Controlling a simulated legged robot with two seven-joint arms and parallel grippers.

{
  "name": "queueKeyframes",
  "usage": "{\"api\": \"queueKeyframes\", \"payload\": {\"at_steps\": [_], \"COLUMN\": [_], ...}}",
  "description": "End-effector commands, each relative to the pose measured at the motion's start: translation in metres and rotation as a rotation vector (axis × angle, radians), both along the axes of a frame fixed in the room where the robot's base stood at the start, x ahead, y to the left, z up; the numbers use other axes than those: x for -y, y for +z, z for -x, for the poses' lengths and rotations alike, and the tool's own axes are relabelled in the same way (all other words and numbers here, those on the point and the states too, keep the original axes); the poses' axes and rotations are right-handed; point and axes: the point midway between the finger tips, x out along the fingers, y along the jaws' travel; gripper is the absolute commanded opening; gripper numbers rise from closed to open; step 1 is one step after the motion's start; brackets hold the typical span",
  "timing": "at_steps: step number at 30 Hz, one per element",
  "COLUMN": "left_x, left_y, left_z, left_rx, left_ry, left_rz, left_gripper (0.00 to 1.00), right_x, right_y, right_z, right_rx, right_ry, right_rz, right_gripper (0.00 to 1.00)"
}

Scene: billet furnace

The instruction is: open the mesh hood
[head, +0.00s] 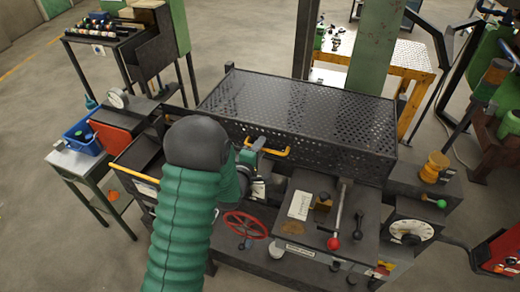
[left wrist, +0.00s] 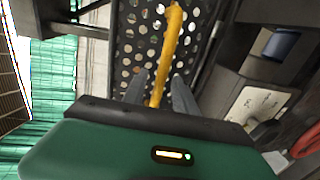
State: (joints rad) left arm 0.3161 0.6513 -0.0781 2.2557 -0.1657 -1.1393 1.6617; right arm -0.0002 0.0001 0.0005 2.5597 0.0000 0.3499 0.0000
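The mesh hood (head: 300,105) is a dark perforated metal cover, lying closed over the bench in the middle of the head view. A yellow bar handle (head: 268,151) runs along its front face. My left gripper (head: 250,150) is at the left end of this handle, mostly hidden behind my green-sleeved arm. In the left wrist view, the two grey fingers (left wrist: 160,92) stand apart, with the yellow handle (left wrist: 167,55) running between them. The perforated hood face (left wrist: 135,35) lies behind the handle. My right gripper is not in view.
A panel with a red-knobbed lever (head: 333,242) stands right of the gripper, below the hood. A red handwheel (head: 246,225) sits lower down. A dial (head: 410,232) is at the right. A green post (head: 375,45) rises behind the hood. A blue bin (head: 83,134) is at the left.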

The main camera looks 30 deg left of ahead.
Motion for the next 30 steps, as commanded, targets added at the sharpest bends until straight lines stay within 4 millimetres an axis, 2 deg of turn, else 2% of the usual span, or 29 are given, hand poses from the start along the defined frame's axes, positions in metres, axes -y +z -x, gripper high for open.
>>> {"api": "queueKeyframes", "payload": {"at_steps": [5, 12, 13, 30], "left_x": [0.0, 0.0005, 0.0003, -0.001], "left_y": [0.0002, 0.0003, 0.0001, -0.0013], "left_z": [-0.0008, -0.0003, -0.0001, 0.002], "left_rx": [0.0, 0.0, -0.001, -0.004], "left_ry": [0.002, 0.001, 0.001, 0.004], "left_rz": [-0.003, -0.002, -0.002, -0.001], "left_gripper": [0.33, 0.02, 0.0, 0.0], "right_x": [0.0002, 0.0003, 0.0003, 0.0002], "right_y": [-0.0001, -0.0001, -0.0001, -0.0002], "right_z": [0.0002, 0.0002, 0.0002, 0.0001], "right_rx": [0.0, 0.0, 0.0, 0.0], "right_ry": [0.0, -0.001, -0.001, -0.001], "right_rz": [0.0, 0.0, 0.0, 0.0], "right_gripper": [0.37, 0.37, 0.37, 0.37]}}
